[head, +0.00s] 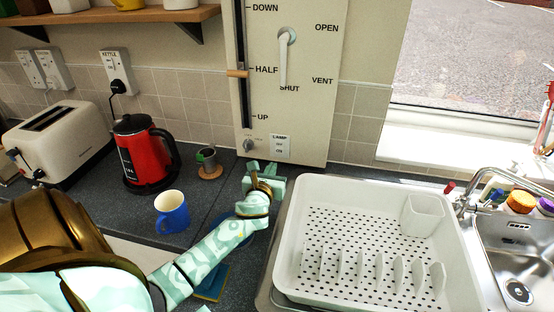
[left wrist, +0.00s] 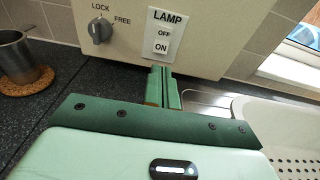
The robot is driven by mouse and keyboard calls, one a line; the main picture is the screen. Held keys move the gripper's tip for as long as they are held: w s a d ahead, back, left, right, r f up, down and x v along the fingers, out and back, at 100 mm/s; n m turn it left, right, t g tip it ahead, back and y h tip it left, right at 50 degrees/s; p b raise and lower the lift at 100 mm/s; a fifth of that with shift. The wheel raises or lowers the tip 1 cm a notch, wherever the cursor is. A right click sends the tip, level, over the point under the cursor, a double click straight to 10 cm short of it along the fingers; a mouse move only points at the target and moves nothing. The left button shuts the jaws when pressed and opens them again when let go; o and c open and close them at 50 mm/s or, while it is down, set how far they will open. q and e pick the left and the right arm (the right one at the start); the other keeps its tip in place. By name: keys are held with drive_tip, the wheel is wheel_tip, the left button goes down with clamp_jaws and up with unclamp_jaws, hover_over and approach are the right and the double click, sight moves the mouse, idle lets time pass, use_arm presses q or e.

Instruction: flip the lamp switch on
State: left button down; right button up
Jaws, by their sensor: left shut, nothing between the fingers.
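The lamp switch (head: 279,146) is a small white plate low on the cream panel, labelled LAMP, with OFF above ON. It also shows in the left wrist view (left wrist: 163,36), just beyond my fingertips. I cannot tell which way its rocker is tipped. My left gripper (head: 263,168) is just below and in front of the switch in the head view. In the left wrist view its fingers (left wrist: 161,72) are shut together with nothing between them, their tips just below the ON half. I cannot tell whether they touch. My right gripper is not in view.
A LOCK/FREE knob (left wrist: 100,30) is left of the switch. The panel (head: 314,100) also bears a lever (head: 284,60) and a slider (head: 238,73). A white dish rack (head: 460,275) stands right of my arm; a blue mug (head: 172,213) and red kettle (head: 143,155) stand left.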

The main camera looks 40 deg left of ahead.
sight(279, 152)
use_arm(q)
drive_tip(key=b+x, duration=0.1)
drive_tip(key=x, duration=0.5)
drive_tip(key=shift+f+b, duration=0.1)
drive_tip(key=shift+b, duration=0.2)
drive_tip(key=shift+w+a, duration=0.35)
drive_tip(key=shift+w, duration=0.25)
